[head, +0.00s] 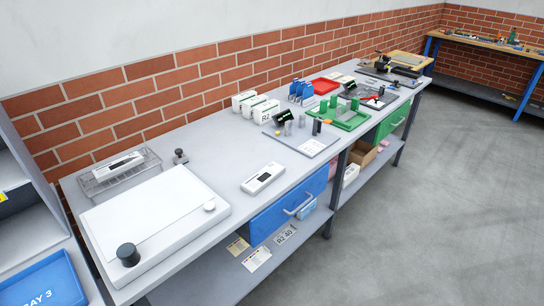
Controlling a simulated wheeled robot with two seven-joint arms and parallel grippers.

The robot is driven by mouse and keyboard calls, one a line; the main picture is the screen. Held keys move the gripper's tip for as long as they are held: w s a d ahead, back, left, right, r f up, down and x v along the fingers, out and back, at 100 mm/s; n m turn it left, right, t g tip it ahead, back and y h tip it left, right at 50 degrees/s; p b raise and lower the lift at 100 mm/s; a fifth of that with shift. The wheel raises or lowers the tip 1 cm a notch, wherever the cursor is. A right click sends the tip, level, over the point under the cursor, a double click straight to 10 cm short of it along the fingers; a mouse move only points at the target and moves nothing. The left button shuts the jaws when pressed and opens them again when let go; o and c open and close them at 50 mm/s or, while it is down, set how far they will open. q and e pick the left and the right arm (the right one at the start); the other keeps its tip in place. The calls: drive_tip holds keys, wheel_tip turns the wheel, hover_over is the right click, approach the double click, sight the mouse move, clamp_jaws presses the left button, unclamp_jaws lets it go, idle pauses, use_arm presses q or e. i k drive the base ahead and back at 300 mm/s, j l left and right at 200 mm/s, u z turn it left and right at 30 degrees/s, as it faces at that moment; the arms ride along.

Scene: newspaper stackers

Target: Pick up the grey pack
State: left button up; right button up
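A pale grey-white flat pack (263,178) with a dark label lies on the grey bench (215,150), near its front edge above a blue drawer. A similar pale pack (118,166) lies in a wire tray (149,157) at the back left of the bench. Several white packs (243,100) with dark markings stand in a group farther along the bench. I cannot tell from colour alone which one is the grey pack. Neither of my grippers is in view.
A large white board (160,220) with a dark knob (128,254) fills the bench's left end. A small dark-topped post (180,157) stands behind it. Farther right are a grey board (305,140), green tray (345,118) and red tray (326,85). Bench around the front pack is clear.

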sight(253, 185)
drive_tip(key=u, duration=2.2)
drive_tip(key=z, duration=2.15)
drive_tip(key=i+l, duration=0.15)
drive_tip(key=l, duration=0.15)
drive_tip(key=i+l, duration=0.2)
drive_tip(key=i+l+u, duration=0.2)
drive_tip(key=l, duration=0.2)
drive_tip(key=i+l+u, duration=0.15)
drive_tip(key=l, duration=0.2)
drive_tip(key=i+l+u, duration=0.2)
drive_tip(key=l, duration=0.25)
drive_tip(key=i+l+u, duration=0.15)
drive_tip(key=l, duration=0.3)
drive_tip(key=l+u, duration=0.2)
drive_tip(key=l, duration=0.2)
drive_tip(key=i+l+u, duration=0.15)
drive_tip(key=l, duration=0.35)
drive_tip(key=k, duration=0.05)
